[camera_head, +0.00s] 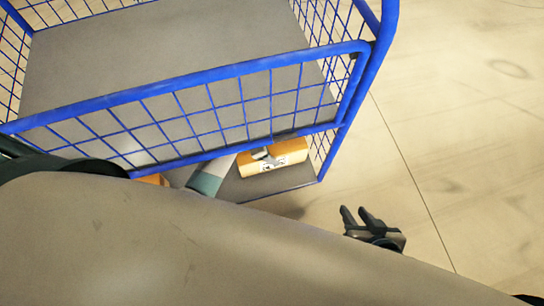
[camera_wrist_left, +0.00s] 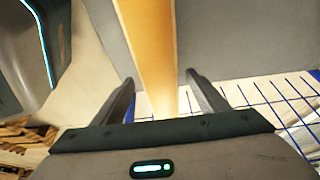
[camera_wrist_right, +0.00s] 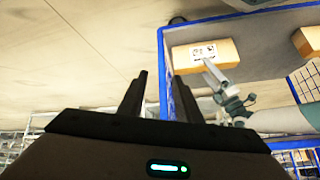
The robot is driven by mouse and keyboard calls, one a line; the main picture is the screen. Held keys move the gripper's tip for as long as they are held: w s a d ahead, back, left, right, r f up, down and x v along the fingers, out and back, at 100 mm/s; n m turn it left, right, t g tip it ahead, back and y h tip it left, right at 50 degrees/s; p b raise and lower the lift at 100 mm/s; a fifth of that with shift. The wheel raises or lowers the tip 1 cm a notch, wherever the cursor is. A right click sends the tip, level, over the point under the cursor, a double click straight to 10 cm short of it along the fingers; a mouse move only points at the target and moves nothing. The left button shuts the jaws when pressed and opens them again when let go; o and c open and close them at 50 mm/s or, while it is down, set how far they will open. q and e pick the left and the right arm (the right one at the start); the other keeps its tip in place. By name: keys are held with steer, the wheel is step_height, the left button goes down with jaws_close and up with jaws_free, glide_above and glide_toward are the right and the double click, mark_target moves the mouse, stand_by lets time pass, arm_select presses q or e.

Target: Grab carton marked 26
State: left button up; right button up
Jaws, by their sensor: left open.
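A yellow-orange carton (camera_head: 287,157) with a white label lies on the lower shelf of a blue wire cart; its number is too small to read. It also shows in the right wrist view (camera_wrist_right: 180,62). My left gripper (camera_head: 262,154) is at this carton, and in the left wrist view its open fingers (camera_wrist_left: 160,82) stand either side of an orange carton face (camera_wrist_left: 150,40). I cannot tell whether they touch it. My right gripper (camera_head: 360,213) is open and empty, outside the cart over the floor.
A second orange carton (camera_wrist_right: 308,42) lies farther along the same shelf, and part of it shows in the head view (camera_head: 152,180). The cart's grey upper shelf (camera_head: 160,50) and blue rails (camera_head: 210,75) overhang the lower shelf. The floor (camera_head: 460,130) to the right is clear.

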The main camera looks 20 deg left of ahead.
arm_select(q)
steer(key=shift+d+f, duration=0.1)
steer(key=shift+f, duration=0.1)
steer(key=b+x, duration=0.1)
steer(key=x, duration=0.2)
steer(key=shift+f, duration=0.2)
steer(key=shift+w+d+f+b, duration=0.2)
steer(key=shift+f+b, duration=0.2)
steer(key=shift+f, duration=0.1)
steer(key=shift+d+f, duration=0.15)
steer(key=shift+f, duration=0.2)
arm_select(e)
steer(key=shift+w+a+r+t+y, duration=0.3)
steer(key=shift+w+a+r+t, duration=0.35)
steer(key=shift+w+r+t, duration=0.15)
steer(key=shift+w+a+r+t+y, duration=0.3)
steer(key=shift+w+a+r+t, duration=0.4)
steer(key=shift+w, duration=0.15)
steer(key=shift+d, duration=0.1)
arm_select(q)
steer(key=shift+w, duration=0.1)
steer(key=c, duration=1.5)
steer(key=shift+o, duration=0.2)
steer(key=shift+r, duration=0.2)
